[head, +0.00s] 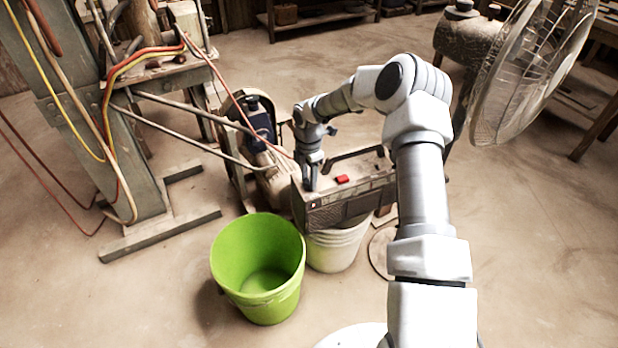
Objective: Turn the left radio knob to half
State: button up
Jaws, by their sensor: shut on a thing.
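The radio (345,210) is a dark, worn box with a black carry handle (352,155) and a red part (343,179) on its top. It rests on an upturned-looking white bucket (335,250). My gripper (310,186) points down at the left end of the radio's top, left of the red part. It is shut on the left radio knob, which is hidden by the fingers. How far the knob is turned cannot be seen.
A green bucket (258,262) stands open on the floor in front left. A motor (262,125) and a metal frame with hoses (90,110) stand at the left. A large fan (530,70) stands at the right. The floor at the lower right is clear.

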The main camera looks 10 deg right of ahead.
grip_shut()
